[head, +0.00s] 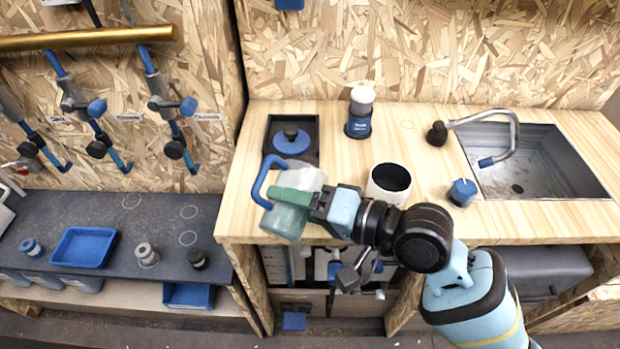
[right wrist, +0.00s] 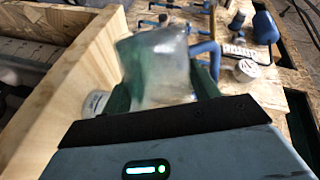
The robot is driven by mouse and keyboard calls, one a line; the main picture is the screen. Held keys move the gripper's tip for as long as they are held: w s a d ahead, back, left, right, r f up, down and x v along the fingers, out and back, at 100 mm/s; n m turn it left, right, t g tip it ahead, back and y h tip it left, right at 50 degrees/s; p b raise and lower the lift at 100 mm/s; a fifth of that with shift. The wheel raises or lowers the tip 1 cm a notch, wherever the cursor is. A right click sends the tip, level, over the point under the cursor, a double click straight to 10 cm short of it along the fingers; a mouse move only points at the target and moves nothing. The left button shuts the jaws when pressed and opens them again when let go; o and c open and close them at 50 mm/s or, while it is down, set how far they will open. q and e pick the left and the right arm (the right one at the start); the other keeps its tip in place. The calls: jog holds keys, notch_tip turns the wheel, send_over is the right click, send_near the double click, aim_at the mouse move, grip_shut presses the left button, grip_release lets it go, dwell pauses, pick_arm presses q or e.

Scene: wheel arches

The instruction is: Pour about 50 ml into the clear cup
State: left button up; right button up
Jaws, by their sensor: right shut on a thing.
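My right gripper (head: 318,205) is shut on a translucent jug (head: 286,220) with a blue handle (head: 262,180). The jug is at the front left edge of the wooden counter and looks tilted. In the right wrist view the jug (right wrist: 158,62) sits between the green fingers, its handle at the right; I cannot tell its liquid level. A white cup with a dark inside (head: 388,184) stands on the counter, right of the jug and behind my arm. I cannot make out a separate clear cup. My left gripper is not in view.
A dark square plate (head: 312,130) with a blue-lidded item is behind the jug. A blue grinder-like device (head: 359,115) stands at the back. A sink (head: 530,165) with a tap and a small blue item (head: 462,192) are at the right. A lower dark bench (head: 120,215) is at the left.

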jog(key=shift+w+r, duration=0.2)
jog(key=shift+r, duration=0.15)
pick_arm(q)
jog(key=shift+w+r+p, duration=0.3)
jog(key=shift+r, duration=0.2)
pick_arm(e)
jog(key=shift+f+m, duration=0.2)
jog(key=shift+m, duration=0.1)
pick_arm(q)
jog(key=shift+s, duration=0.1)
pick_arm(e)
jog(key=shift+w+a, duration=0.1)
jog(key=shift+a, duration=0.15)
jog(key=shift+a+r, duration=0.1)
jog(key=shift+r, duration=0.1)
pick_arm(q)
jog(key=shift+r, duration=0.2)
pick_arm(e)
jog(key=shift+w+a, duration=0.15)
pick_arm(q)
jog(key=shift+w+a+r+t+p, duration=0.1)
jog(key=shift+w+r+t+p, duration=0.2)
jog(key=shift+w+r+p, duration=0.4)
pick_arm(e)
jog(key=shift+w+r+m+g, duration=0.25)
jog(key=shift+w+m+g, duration=0.05)
jog(key=shift+m, duration=0.3)
